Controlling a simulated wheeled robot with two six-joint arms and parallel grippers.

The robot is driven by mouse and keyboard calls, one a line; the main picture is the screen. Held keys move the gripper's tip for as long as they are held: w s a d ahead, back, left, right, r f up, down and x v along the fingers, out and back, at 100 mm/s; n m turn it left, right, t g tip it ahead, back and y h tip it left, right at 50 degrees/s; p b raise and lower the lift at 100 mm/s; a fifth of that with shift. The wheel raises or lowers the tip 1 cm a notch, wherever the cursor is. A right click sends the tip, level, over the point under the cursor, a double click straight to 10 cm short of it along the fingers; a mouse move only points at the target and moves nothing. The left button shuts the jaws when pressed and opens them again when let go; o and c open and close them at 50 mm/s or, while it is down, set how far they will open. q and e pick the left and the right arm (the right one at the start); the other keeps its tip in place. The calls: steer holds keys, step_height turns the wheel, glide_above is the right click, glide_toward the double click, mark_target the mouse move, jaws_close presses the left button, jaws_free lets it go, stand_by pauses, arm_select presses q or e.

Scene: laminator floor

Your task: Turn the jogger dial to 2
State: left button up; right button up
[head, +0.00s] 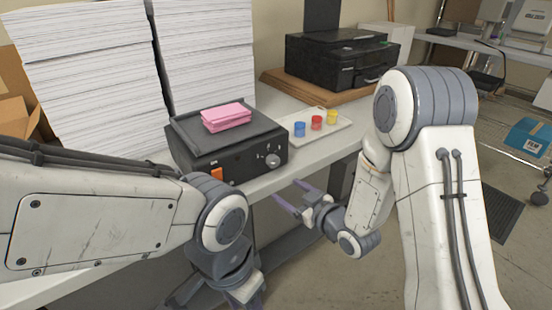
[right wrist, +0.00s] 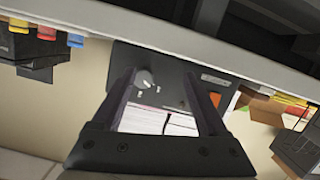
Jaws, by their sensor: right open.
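The jogger (head: 228,145) is a black box on the table with a pink paper stack (head: 226,117) on top. Its grey round dial (head: 272,160) is at the right of the front panel, and an orange switch (head: 216,174) is at the left. The dial's setting is too small to read. My right gripper (head: 286,193) is open and empty, in front of and below the dial, apart from it. In the right wrist view the dial (right wrist: 145,78) shows between the open fingers (right wrist: 158,90). My left gripper (head: 250,295) is low at the bottom edge, its fingers mostly hidden.
Tall white paper stacks (head: 90,75) stand behind the jogger. A tray (head: 335,130) with blue, red and yellow items lies to its right. A black printer (head: 340,60) sits on a wooden board further back. The space in front of the table is open.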

mark_target(276, 164)
steer(key=w+a+r+p, duration=0.1)
steer(key=w, duration=0.1)
steer(key=w+a+t+y+p, duration=0.1)
steer(key=w, duration=0.2)
steer(key=w+a+r+t+p, duration=0.1)
steer(key=w, duration=0.1)
steer(key=shift+w+r+m, duration=0.25)
steer(key=shift+r+m, duration=0.05)
steer(key=shift+w+a, duration=0.35)
steer(key=shift+w, duration=0.25)
jaws_close()
